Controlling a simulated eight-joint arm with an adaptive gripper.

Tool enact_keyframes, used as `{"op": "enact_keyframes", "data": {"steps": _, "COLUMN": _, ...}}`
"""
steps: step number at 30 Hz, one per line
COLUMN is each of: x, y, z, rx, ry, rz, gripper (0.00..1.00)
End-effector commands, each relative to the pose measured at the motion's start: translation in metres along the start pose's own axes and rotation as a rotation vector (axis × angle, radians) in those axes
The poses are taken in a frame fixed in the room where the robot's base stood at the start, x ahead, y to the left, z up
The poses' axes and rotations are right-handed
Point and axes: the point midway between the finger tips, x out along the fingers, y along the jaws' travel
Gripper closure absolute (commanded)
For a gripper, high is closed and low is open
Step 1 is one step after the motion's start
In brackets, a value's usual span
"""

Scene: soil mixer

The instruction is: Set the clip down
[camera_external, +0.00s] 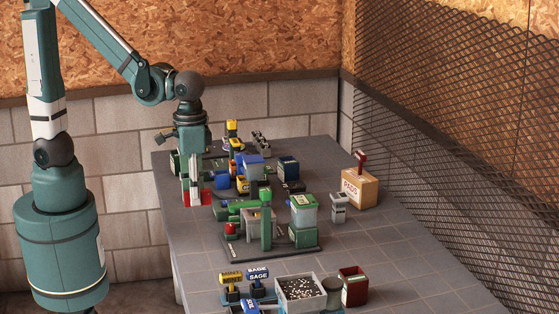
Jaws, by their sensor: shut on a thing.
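My gripper (191,190) points straight down over the far left part of the table. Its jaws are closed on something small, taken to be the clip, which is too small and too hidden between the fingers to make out. Red patches show beside the fingertips, and I cannot tell whether they belong to the clip, the fingers or something behind. Whether the held thing touches the table is not clear.
The grey table (395,255) is crowded. A green machine (266,222) stands just right of my gripper, with blue and yellow parts behind it. A PADS box (359,188) stands at right, a white bin (301,292) in front. The right side is clear.

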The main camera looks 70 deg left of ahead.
Motion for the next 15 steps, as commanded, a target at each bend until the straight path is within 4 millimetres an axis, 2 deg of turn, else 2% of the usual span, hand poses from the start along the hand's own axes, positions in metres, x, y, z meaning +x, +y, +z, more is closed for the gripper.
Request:
{"op": "enact_keyframes", "data": {"steps": 9, "x": 0.046, "y": 0.0, "z": 0.0, "rx": 0.0, "ry": 0.0, "rz": 0.0, "gripper": 0.92}}
{"op": "enact_keyframes", "data": {"steps": 15, "x": 0.068, "y": 0.0, "z": 0.0, "rx": 0.0, "ry": 0.0, "rz": 0.0, "gripper": 0.92}}
